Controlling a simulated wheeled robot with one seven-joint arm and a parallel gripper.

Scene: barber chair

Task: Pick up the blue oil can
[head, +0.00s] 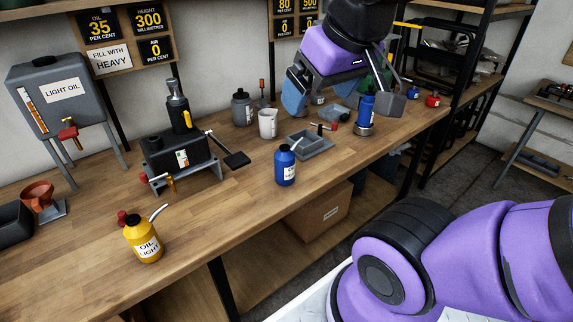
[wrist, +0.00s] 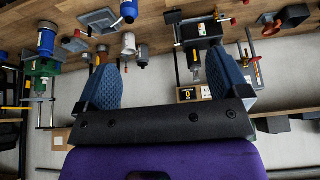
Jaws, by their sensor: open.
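The blue oil can (head: 286,168) stands upright on the wooden workbench, near its front edge and just in front of a grey tray. It has a dark top and a white label reading OIL. In the wrist view the blue oil can (wrist: 129,11) shows at the top edge, partly cut off. My gripper (head: 342,98) is open and empty, above the back of the bench, behind and to the right of the can. Its two blue-padded fingers are spread wide in the wrist view (wrist: 148,70). Nothing is between them.
The grey tray (head: 312,142) and a white cup (head: 268,124) stand near the can. A tall blue cylinder (head: 366,108) stands below my gripper. A yellow oil can (head: 144,240) stands left.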

